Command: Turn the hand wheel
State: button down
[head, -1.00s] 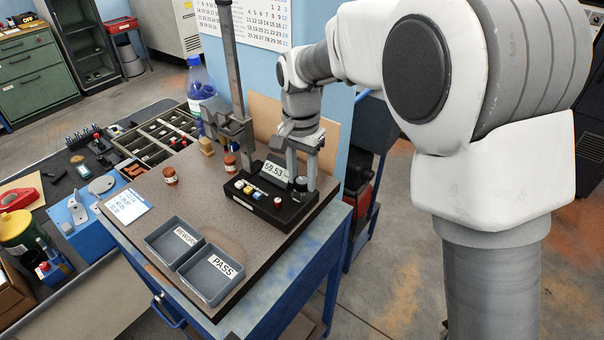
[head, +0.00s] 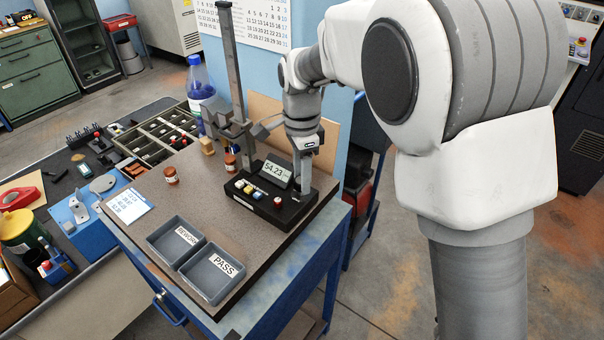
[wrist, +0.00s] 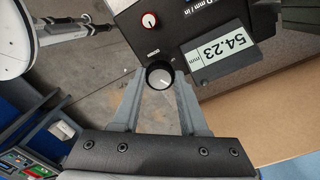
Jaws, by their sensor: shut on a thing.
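The hand wheel (wrist: 160,77) is a small dark round knob with a grey face and a white mark, on the side of the black gauge base (wrist: 210,28). My gripper (wrist: 160,80) has one finger on each side of the wheel and is shut on it. In the head view my gripper (head: 302,182) points down at the right end of the gauge base (head: 262,206), and its fingers hide the wheel. The tilted display (head: 278,173) reads 54.23 mm, also in the wrist view (wrist: 235,47).
The gauge's tall column (head: 230,80) rises just left of my arm. The REWORK tray (head: 176,240) and PASS tray (head: 213,273) look empty.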

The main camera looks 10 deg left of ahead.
dwell(0.4)
jog(key=shift+c, duration=2.2)
grip_release()
jog(key=shift+r, duration=0.15)
